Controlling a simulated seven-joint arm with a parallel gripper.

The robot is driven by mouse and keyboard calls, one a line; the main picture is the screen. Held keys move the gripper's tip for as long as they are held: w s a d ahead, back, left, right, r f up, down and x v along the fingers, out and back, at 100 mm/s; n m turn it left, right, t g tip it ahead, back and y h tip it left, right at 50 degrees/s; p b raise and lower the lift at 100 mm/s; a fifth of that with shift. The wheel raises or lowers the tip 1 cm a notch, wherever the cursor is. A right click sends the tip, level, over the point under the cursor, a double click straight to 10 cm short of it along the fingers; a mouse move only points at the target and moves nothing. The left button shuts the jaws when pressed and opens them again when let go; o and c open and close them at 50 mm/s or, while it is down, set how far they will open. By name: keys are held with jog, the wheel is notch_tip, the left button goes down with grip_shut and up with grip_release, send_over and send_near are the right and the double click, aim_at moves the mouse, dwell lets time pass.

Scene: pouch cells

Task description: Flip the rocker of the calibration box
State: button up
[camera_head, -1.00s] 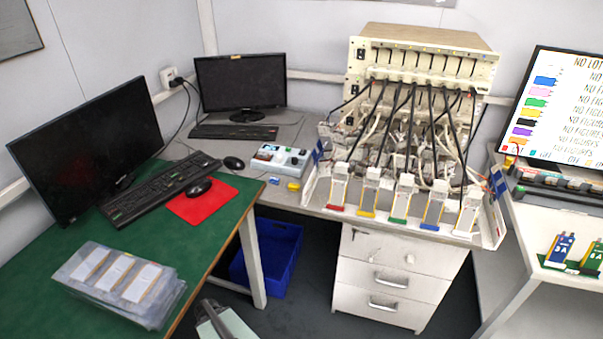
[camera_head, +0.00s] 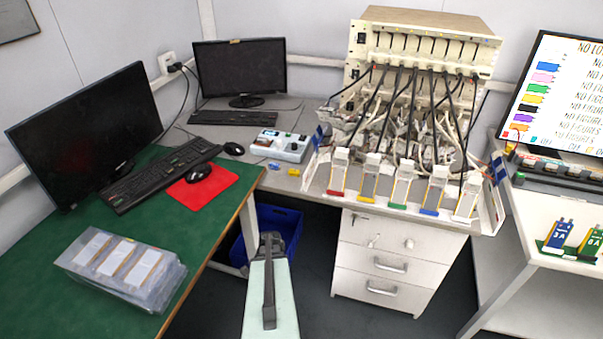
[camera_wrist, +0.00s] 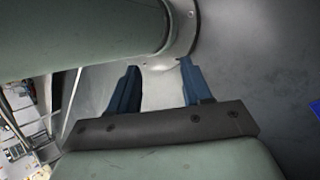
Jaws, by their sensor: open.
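The calibration box (camera_head: 283,146) is a small pale grey box with a blue panel on its top. It stands on the grey bench in the head view, right of the far mouse and left of the cell rack. It is too small to make out the rocker or its position. My gripper (camera_wrist: 158,84) shows in the wrist view as two blue fingers set apart, open with nothing between them. My pale green arm rises at the bottom middle of the head view, well in front of and below the box. The box is not recognisable in the wrist view.
A blue (camera_head: 274,166) and a yellow small block (camera_head: 293,172) lie just in front of the box. A monitor (camera_head: 240,72) and keyboard (camera_head: 233,118) stand behind left. Slotted holders with cables crowd the right. A blue bin (camera_head: 275,226) is below the bench.

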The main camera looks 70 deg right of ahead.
jog(key=w+d+r+n+h, duration=0.1)
jog(key=w+d+r, duration=0.1)
jog(key=d+r, duration=0.7)
jog(key=w+d+r+n+h, duration=0.2)
jog(key=d+r, duration=0.7)
jog(key=d, duration=0.3)
jog(key=w+d+r+n+g+h, duration=0.1)
jog(key=w+d+r+h, duration=0.1)
jog(key=d+r, duration=0.8)
jog(key=shift+w+d+r+n, duration=0.15)
jog(key=shift+w+d, duration=0.15)
jog(key=shift+d, duration=0.15)
jog(key=shift+w+d+f+n, duration=0.15)
jog(key=shift+w+d, duration=0.1)
jog(key=shift+d, duration=0.15)
jog(key=w+d+r+n+t+h, duration=0.1)
jog(key=d+r, duration=0.3)
jog(key=d, duration=0.4)
jog(key=d+r+n+t, duration=0.1)
jog(key=d+r, duration=0.3)
jog(key=d, duration=0.4)
notch_tip(320, 180, up, 6)
jog(key=r+n+t+h, duration=0.1)
send_over(301, 139)
notch_tip(301, 139, down, 14)
jog(key=shift+s+f, duration=0.1)
grip_shut()
